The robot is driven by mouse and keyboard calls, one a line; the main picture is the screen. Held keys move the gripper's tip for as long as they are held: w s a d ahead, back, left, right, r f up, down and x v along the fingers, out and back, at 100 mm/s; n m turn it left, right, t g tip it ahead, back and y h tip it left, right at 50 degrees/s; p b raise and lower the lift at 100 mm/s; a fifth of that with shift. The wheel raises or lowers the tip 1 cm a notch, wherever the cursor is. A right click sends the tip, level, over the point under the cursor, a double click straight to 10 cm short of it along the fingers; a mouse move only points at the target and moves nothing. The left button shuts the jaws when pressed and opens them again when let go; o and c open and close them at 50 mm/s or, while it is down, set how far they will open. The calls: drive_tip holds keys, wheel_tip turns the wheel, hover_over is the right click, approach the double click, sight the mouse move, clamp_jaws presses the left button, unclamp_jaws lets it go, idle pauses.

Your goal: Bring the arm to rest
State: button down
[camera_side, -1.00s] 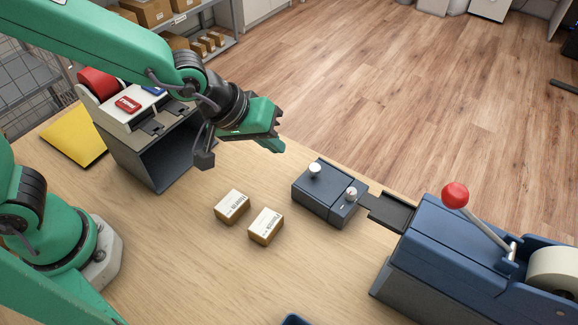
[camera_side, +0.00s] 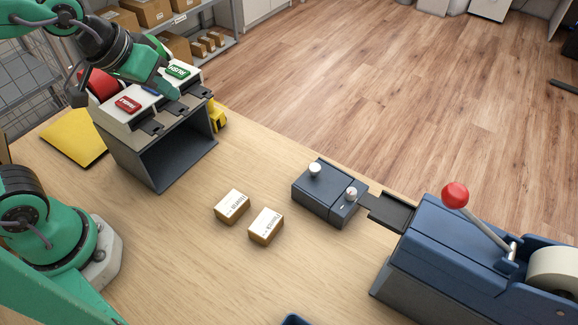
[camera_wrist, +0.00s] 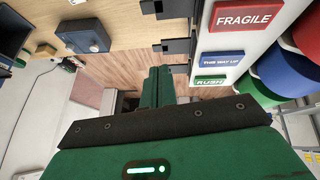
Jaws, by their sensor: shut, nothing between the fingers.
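My gripper (camera_side: 172,88) is at the upper left of the side view, shut and empty. It hangs above and in front of the label dispenser (camera_side: 184,158), a dark grey open-fronted box with a pale top. The red (camera_side: 128,105) and green (camera_side: 178,71) label plates show there; my gripper partly covers the blue one. In the wrist view my closed fingers (camera_wrist: 157,84) point up the picture, beside the plates reading FRAGILE (camera_wrist: 243,16), THIS WAY UP (camera_wrist: 221,60) and RUSH (camera_wrist: 211,83).
Two small cartons (camera_side: 232,206) (camera_side: 266,226) lie on the wooden counter. A dark blue box with white knobs (camera_side: 325,193) stands right of them. A blue machine with a red-knobbed lever (camera_side: 455,196) is at right. A yellow envelope (camera_side: 73,137) lies at left.

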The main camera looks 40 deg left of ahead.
drive_tip(key=shift+m+y, duration=0.4)
drive_tip(key=shift+y, duration=0.1)
drive_tip(key=s+a, duration=0.2)
drive_tip(key=s+a+r, duration=0.1)
drive_tip(key=s+a, duration=0.1)
drive_tip(key=s, duration=0.1)
drive_tip(key=shift+a+r, duration=0.15)
drive_tip(key=shift+a, duration=0.25)
drive_tip(key=shift+s+a, duration=0.25)
drive_tip(key=shift+s, duration=0.25)
